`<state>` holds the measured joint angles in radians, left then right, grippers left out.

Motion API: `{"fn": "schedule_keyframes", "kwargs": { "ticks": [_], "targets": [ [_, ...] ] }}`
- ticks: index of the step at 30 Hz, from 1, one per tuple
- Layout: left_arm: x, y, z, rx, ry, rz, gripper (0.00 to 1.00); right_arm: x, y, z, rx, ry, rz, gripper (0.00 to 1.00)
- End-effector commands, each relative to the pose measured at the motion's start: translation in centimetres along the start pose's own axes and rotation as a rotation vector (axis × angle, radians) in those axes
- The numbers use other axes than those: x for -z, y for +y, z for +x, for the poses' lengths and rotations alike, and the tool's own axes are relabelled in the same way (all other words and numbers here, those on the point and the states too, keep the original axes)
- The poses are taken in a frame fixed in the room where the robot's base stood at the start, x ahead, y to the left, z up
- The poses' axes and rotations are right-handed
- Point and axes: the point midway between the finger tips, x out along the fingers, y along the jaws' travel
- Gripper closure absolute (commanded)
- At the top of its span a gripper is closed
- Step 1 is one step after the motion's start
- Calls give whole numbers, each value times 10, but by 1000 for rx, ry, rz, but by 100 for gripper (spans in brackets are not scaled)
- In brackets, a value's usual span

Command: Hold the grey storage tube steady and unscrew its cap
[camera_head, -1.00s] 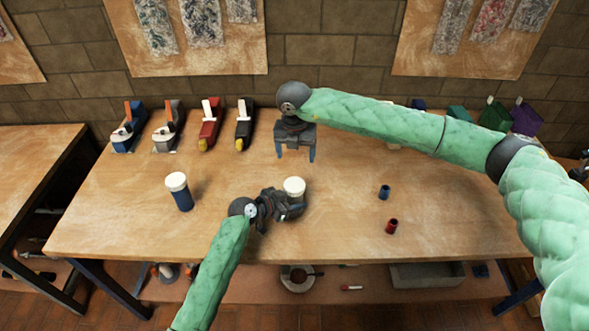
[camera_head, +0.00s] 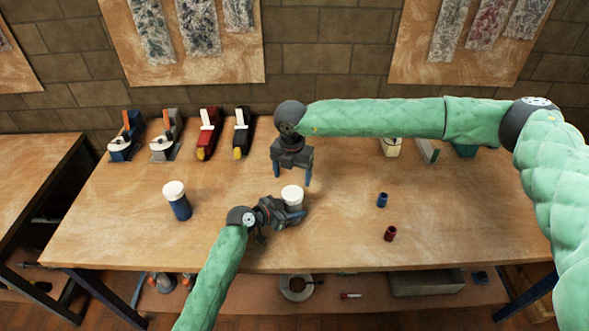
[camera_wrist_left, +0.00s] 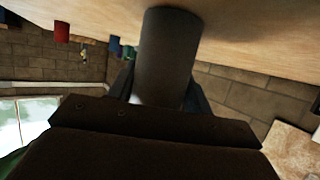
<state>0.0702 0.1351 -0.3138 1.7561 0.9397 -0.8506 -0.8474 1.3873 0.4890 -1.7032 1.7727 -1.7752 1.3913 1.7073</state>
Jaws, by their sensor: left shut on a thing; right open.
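The grey storage tube stands upright on the table; its body shows in the left wrist view (camera_wrist_left: 165,60). Its white cap (camera_head: 292,192) is on top in the head view, where gripper parts hide most of the body. My left gripper (camera_head: 290,213) is shut around the tube's body, below the cap. My right gripper (camera_head: 292,176) is open and empty, pointing down. Its fingertips show just above and behind the cap in the picture, apart from it as far as I can tell.
A blue tube with a white cap (camera_head: 177,201) stands at the left. A small blue cylinder (camera_head: 382,200) and a small dark red one (camera_head: 390,234) stand at the right. Several tape-dispenser-like tools (camera_head: 206,134) line the back left. The front middle of the table (camera_head: 330,250) is clear.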

Motion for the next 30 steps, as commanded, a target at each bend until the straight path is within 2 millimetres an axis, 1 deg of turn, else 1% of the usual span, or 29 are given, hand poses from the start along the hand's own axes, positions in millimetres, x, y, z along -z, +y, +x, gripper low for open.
{"fn": "schedule_keyframes", "kwargs": {
  "ticks": [9,15,21,29,30],
  "targets": [
    [0,0,0,0,-1,0,100,0,-1,43,2,1,0,24],
    [0,0,0,0,-1,0,100,0,0,65,2,-1,-1,24],
    [0,0,0,0,-1,0,100,0,0,74,0,-1,-2,24],
    [0,0,0,0,-1,0,100,0,0,74,0,-1,-2,24],
    [0,0,0,0,-1,0,100,0,0,74,0,-1,-2,31]
  ]
}}
